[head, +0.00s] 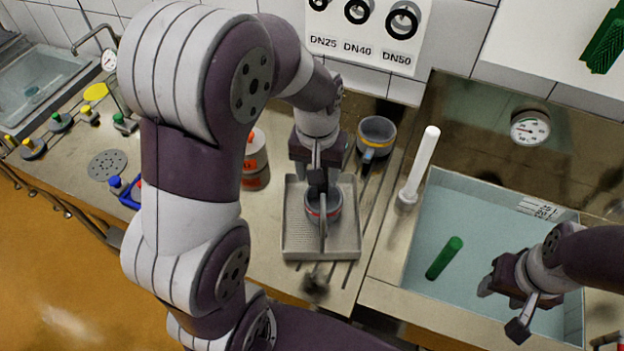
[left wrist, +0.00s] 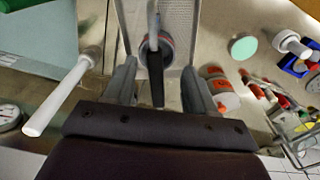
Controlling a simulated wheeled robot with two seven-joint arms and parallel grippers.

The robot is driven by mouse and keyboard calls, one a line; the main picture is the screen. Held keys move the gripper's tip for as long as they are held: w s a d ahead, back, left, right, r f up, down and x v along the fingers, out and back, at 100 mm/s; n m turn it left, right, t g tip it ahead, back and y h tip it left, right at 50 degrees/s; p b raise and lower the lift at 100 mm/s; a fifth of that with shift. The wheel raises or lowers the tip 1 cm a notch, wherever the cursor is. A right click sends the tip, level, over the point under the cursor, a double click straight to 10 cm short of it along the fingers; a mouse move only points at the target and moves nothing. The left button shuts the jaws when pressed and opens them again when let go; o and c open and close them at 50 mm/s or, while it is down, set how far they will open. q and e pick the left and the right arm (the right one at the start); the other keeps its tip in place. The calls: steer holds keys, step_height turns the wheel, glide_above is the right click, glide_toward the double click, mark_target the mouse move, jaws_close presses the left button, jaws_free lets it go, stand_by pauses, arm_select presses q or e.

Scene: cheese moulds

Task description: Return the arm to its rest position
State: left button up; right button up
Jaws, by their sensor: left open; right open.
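My left gripper (head: 318,182) is over the grey drip tray (head: 340,246), its jaws pointing down. A small grey cup with a red band (head: 333,207) and a long handle stands in the tray below it. In the left wrist view the two fingers (left wrist: 158,82) are apart, with the cup (left wrist: 167,42) and its dark handle showing between them. No grip on the cup shows. My right gripper (head: 501,308) is open and empty at the lower right, by the front edge of the water basin (head: 480,225).
A second grey cup (head: 376,130) stands behind the tray. A white stick (head: 422,165) stands upright left of the basin, and a green rod (head: 444,258) lies in the basin. An orange-labelled tub (head: 256,165) is partly hidden by my left arm. Small fittings lie at the left.

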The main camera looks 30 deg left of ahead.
arm_select(q)
steer(key=s+d+f+m, duration=0.1)
steer(key=s+f+m, duration=0.15)
steer(key=s, duration=0.65)
steer(key=shift+t, duration=0.4)
steer(key=f+b, duration=0.4)
steer(key=b, duration=0.1)
steer(key=shift+w+d+f, duration=0.15)
steer(key=shift+w+f, duration=0.05)
steer(key=shift+f, duration=0.05)
arm_select(e)
steer(key=f, duration=0.4)
steer(key=shift+s+f, duration=0.2)
steer(key=shift+f, duration=0.2)
